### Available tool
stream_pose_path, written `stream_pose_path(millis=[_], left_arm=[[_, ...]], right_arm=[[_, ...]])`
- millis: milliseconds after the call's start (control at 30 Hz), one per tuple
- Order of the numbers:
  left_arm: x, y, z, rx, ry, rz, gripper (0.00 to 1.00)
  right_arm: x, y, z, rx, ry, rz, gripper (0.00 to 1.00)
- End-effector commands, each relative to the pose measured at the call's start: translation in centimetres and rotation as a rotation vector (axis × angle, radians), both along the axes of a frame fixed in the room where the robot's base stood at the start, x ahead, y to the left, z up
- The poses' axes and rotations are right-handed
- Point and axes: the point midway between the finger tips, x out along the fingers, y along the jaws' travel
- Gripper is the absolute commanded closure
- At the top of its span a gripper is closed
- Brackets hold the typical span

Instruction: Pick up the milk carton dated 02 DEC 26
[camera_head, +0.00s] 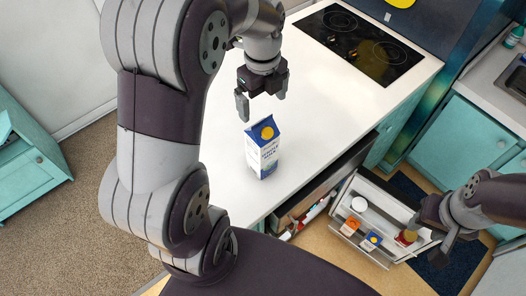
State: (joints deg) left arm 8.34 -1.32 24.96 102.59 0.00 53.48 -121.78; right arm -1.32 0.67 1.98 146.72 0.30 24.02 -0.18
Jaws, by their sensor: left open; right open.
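A blue and white milk carton (262,158) with a yellow disc on its top stands upright on the white counter. My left gripper (262,101) is open and empty, above and just behind the carton in the picture, apart from it. A second blue-topped carton (371,241) with a yellow disc sits in the open compartment at lower right. No date is legible on either carton. My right gripper (430,238) is open over the right end of that compartment, beside a red-topped item (405,238); I cannot tell if they touch.
The open white compartment (385,200) also holds a white round container (358,203) and an orange-topped item (350,227). A black cooktop (362,47) is set in the far counter. The white counter (320,110) around the standing carton is clear.

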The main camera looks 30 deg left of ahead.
Motion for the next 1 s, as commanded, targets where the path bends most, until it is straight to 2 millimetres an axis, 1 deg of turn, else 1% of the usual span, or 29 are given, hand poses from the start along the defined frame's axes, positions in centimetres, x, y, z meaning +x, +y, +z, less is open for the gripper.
stream_pose_path(millis=[33, 133, 233, 333, 433, 500, 600, 767, 800, 833, 867, 900, 967, 1000], left_arm=[[-0.2, 0.0, -0.8, -0.002, 0.011, 0.001, 0.0], [-0.2, 0.0, -2.8, -0.001, 0.009, 0.001, 0.0], [-0.2, 0.0, -4.0, -0.001, 0.008, 0.002, 0.0], [-0.3, -0.1, -5.2, -0.002, 0.011, 0.002, 0.0], [-0.5, -0.1, -7.1, -0.002, 0.012, 0.002, 0.0], [-0.4, -0.1, -8.5, -0.001, 0.009, 0.003, 0.0], [-0.3, -0.1, -9.3, -0.001, 0.006, 0.003, 0.0], [-0.3, -0.1, -9.5, 0.0, 0.004, 0.003, 0.0], [-0.3, -0.1, -9.5, 0.0, 0.004, 0.003, 0.03], [-0.3, -0.1, -9.5, 0.0, 0.004, 0.003, 0.13], [-0.3, -0.1, -9.5, 0.0, 0.004, 0.003, 0.23], [-0.3, -0.1, -9.5, 0.0, 0.004, 0.003, 0.36], [-0.3, -0.1, -9.5, 0.0, 0.004, 0.003, 0.55], [-0.3, -0.1, -9.5, 0.0, 0.004, 0.003, 0.68]], right_arm=[[0.0, 0.0, 0.9, 0.0, -0.001, 0.0, 0.57], [0.1, 0.0, 1.4, 0.0, -0.004, 0.0, 0.57], [0.1, 0.0, 1.6, 0.0, -0.003, 0.0, 0.57], [0.1, 0.0, 2.6, 0.0, -0.003, 0.0, 0.57], [0.1, 0.0, 3.7, 0.0, -0.003, 0.0, 0.57], [0.1, 0.0, 3.7, 0.0, -0.003, 0.0, 0.57], [0.1, 0.0, 3.8, 0.0, -0.003, 0.0, 0.57], [0.1, 0.0, 3.7, 0.0, -0.003, 0.0, 0.57], [0.1, 0.0, 3.7, 0.0, -0.003, 0.0, 0.57], [0.1, 0.0, 3.7, 0.0, -0.003, 0.0, 0.57], [0.1, 0.0, 3.7, 0.0, -0.003, 0.0, 0.57], [0.1, 0.0, 3.7, 0.0, -0.002, 0.0, 0.57], [0.1, 0.0, 3.7, 0.0, -0.003, 0.0, 0.57], [0.1, 0.0, 3.7, 0.0, -0.003, 0.0, 0.57]])
